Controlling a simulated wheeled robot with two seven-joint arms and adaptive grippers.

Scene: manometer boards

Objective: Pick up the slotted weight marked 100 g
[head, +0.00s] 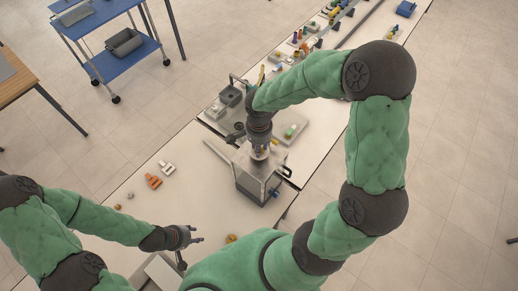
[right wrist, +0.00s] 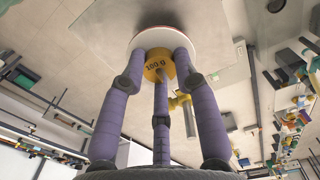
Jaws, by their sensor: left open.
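The slotted weight marked 100 g (right wrist: 157,66) is a yellow-orange disc in the right wrist view, its label facing the camera. A white disc with a red rim (right wrist: 163,37) shows just beyond it. The fingers of my right gripper (right wrist: 162,58) surround the weight and appear to touch it on several sides. In the head view my right gripper (head: 259,152) points down over a grey box-like stand (head: 255,175), and its fingers largely hide what is between them. My left gripper (head: 197,238) is open and empty over the front of the table, apart from the weight.
Orange pieces (head: 153,181) and white pieces (head: 167,166) lie on the table left of the stand. A grey bin (head: 231,95) and a tray with small parts (head: 290,131) stand behind it. A blue cart (head: 126,62) stands far left. The table between my left gripper and the stand is mostly clear.

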